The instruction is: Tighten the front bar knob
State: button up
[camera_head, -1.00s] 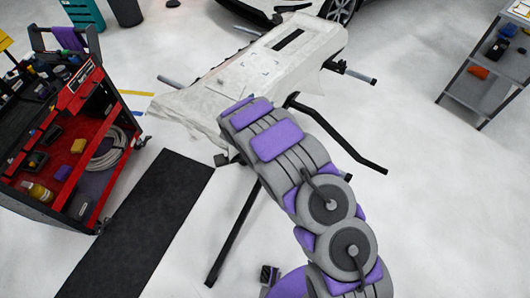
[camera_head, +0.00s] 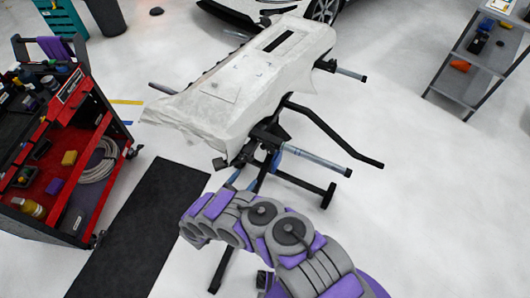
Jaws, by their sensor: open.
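A work stand (camera_head: 326,129) holds a long panel covered in white wrap (camera_head: 215,105). A silver bar (camera_head: 315,160) with a black end sticks out to the right under the panel's near end. A black clamp-like part (camera_head: 264,137) sits at its inner end. A small dark knob-like part (camera_head: 220,163) shows below the panel's near edge; I cannot tell which part is the front bar knob. My grey and purple arm reaches in from the lower right, and its far bend is below and in front of the stand. My gripper is hidden behind the arm.
A red tool cart (camera_head: 75,140) stands at the left, beside a black floor mat (camera_head: 140,225). A grey shelf (camera_head: 470,75) stands at the upper right. A car (camera_head: 320,10) is behind the stand. The floor at the right is clear.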

aim_at(269, 150)
jog(key=b+x, duration=0.5)
jog(key=x, duration=1.2)
jog(key=shift+w+d+r, duration=0.1)
jog(key=shift+d, duration=0.2)
jog(key=c, duration=1)
